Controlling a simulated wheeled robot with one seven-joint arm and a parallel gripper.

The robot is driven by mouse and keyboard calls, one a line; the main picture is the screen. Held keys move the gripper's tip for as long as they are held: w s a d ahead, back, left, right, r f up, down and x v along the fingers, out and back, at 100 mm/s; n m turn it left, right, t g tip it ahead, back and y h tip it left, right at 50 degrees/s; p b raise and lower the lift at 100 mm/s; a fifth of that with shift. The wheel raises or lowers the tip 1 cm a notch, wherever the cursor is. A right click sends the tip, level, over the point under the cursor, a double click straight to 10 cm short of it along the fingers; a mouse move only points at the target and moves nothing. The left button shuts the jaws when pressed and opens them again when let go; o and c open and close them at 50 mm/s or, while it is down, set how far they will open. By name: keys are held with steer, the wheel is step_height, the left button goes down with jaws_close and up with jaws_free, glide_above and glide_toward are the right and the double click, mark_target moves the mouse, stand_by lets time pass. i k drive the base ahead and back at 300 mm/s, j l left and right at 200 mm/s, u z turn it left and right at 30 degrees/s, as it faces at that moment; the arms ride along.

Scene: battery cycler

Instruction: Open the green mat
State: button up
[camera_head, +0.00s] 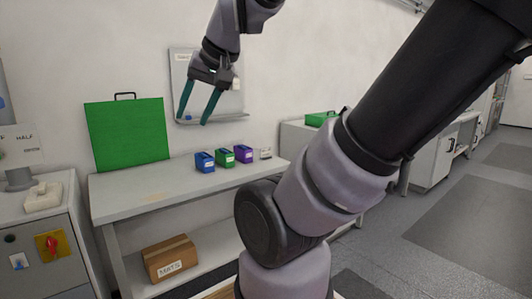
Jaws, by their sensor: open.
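The green mat (128,135) is a flat green panel with a dark handle on its top edge. It stands upright at the back left of the grey bench, near the wall. My gripper (191,121) hangs above the bench to the right of the mat, in front of a wall board. Its two teal fingers are spread apart with nothing between them. It is apart from the mat.
Blue (205,161), green (225,157) and purple (243,153) boxes stand in a row on the bench (140,183). A cardboard box (170,258) sits on the lower shelf. A cabinet (45,240) with a red switch stands at left. The bench front is mostly clear.

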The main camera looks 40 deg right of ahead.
mark_target(124, 134)
steer(key=i+l+z, duration=0.15)
steer(key=l, duration=0.2)
steer(key=i+l+z, duration=0.2)
steer(key=l, duration=0.15)
steer(key=i+l+z, duration=0.15)
steer(key=l, duration=0.2)
steer(key=i, duration=0.05)
